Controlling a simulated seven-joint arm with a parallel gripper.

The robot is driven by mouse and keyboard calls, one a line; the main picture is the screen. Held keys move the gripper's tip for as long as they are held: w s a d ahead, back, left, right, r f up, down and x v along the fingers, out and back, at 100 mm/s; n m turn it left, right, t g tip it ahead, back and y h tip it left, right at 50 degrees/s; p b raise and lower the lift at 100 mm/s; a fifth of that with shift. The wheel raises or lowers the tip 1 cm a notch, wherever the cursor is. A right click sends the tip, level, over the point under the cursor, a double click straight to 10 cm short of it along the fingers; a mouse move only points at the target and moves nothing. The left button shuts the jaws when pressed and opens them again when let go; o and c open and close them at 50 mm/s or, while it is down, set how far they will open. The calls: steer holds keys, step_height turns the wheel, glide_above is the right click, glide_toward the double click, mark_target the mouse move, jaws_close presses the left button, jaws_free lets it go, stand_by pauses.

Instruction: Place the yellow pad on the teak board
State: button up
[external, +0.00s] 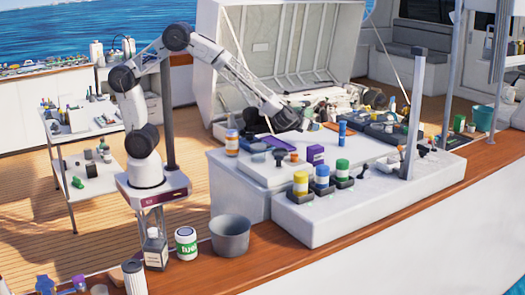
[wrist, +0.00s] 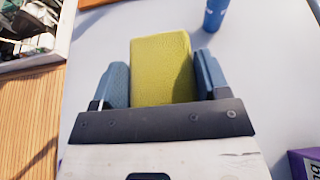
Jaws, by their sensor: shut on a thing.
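The yellow pad (wrist: 162,68) is a rough-faced block between the two blue-grey fingers of my gripper (wrist: 163,82) in the wrist view. My gripper is shut on it and holds it over a pale surface. In the external view my gripper (external: 296,124) is low above the back of the white counter, and I cannot make out the pad there. A small flat orange-brown piece (external: 333,127) lies on the counter just right of my gripper; it looks like the teak board, but it is too small to be certain.
A blue cylinder (external: 342,132) stands right of the gripper, and a purple box (external: 315,155) stands in front. Yellow, blue and green-lidded jars (external: 322,176) line the front ledge. The open hatch (external: 290,50) rises behind, with engine parts below. The counter's middle has some bare room.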

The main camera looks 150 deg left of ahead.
steer(key=shift+f, duration=2.1)
steer(key=shift+f, duration=1.85)
steer(key=shift+f, duration=0.15)
steer(key=o, duration=0.9)
